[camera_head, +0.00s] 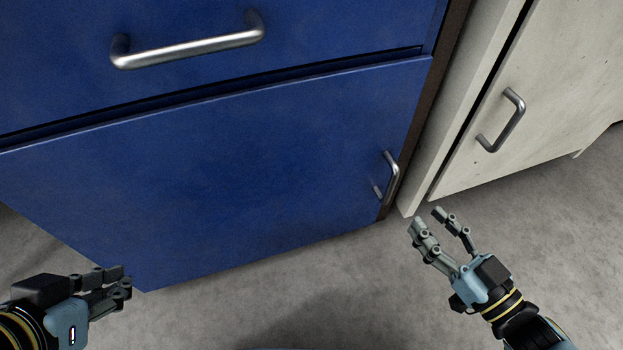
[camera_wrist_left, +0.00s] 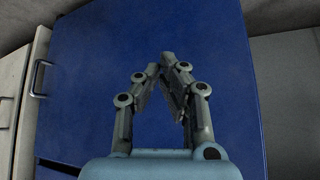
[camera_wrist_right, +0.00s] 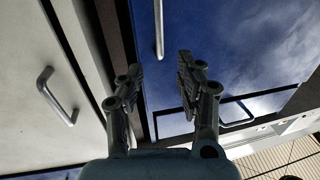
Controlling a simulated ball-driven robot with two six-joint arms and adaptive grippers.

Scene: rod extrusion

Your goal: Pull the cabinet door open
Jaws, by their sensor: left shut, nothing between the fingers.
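The blue cabinet door (camera_head: 230,180) is below a blue drawer and looks shut. Its vertical metal handle (camera_head: 391,178) is near the right edge. The handle (camera_wrist_right: 158,30) also shows in the right wrist view, beyond the fingertips. My right gripper (camera_head: 428,217) is open and empty, below and right of the handle and apart from it. Its spread fingers (camera_wrist_right: 157,70) show in the right wrist view. My left gripper (camera_head: 128,280) is shut and empty near the door's lower left corner. In the left wrist view its fingertips (camera_wrist_left: 160,64) meet in front of the blue panel.
The blue drawer (camera_head: 300,62) above has a long metal handle (camera_head: 190,47). A pale cabinet (camera_head: 560,90) with its own handle (camera_head: 503,120) stands close on the right. Grey floor (camera_head: 330,270) in front is clear.

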